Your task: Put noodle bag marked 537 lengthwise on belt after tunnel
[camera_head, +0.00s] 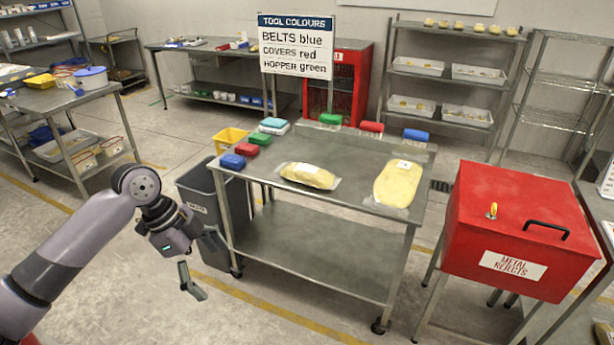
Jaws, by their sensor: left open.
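Two clear bags of yellow noodles lie on the steel table (345,215). One noodle bag (308,176) lies near the table's middle, roughly crosswise. The other noodle bag (398,185) is larger in view and lies at the right end, pointing away from me. Each has a small white label, too small to read, so I cannot tell which is 537. My left gripper (190,281) is open and empty, pointing down left of the table, apart from both bags. My right gripper is not in view. No belt or tunnel can be made out.
Blue, red and green blocks (260,139) line the table's left and back edges. A grey bin (200,195) stands at its left end. A red metal rejects box (520,225) stands to the right. A tool colours sign (296,46) rises behind. Floor shows in front.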

